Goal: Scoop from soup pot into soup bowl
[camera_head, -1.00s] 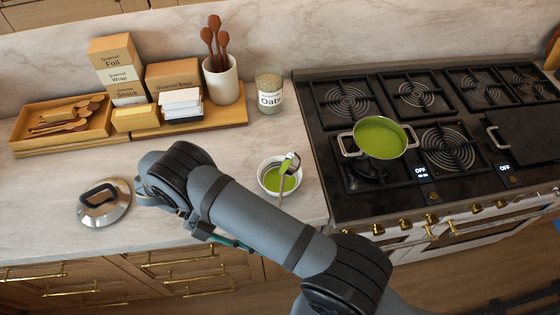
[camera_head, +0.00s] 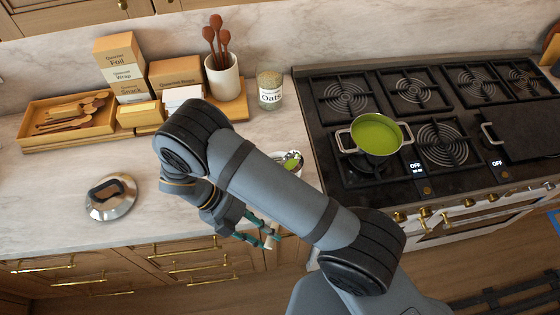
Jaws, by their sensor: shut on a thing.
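The soup pot (camera_head: 378,134), with two side handles and green soup, sits on a front burner of the stove. The soup bowl (camera_head: 299,170) is white and stands on the counter left of the stove, mostly hidden behind my arm. The ladle's head (camera_head: 291,161) shows at the bowl with green soup around it; I cannot tell whether it touches the bowl. My gripper (camera_head: 268,238), with teal fingers, is at the counter's front edge, nearer than the bowl. It is shut on the ladle, whose handle is mostly hidden by my arm.
A pot lid (camera_head: 110,197) lies on the counter at left. An oats jar (camera_head: 270,89), a utensil crock (camera_head: 222,76), several boxes (camera_head: 176,74) and a wooden tray (camera_head: 68,121) stand along the back. The counter between lid and tray is clear.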

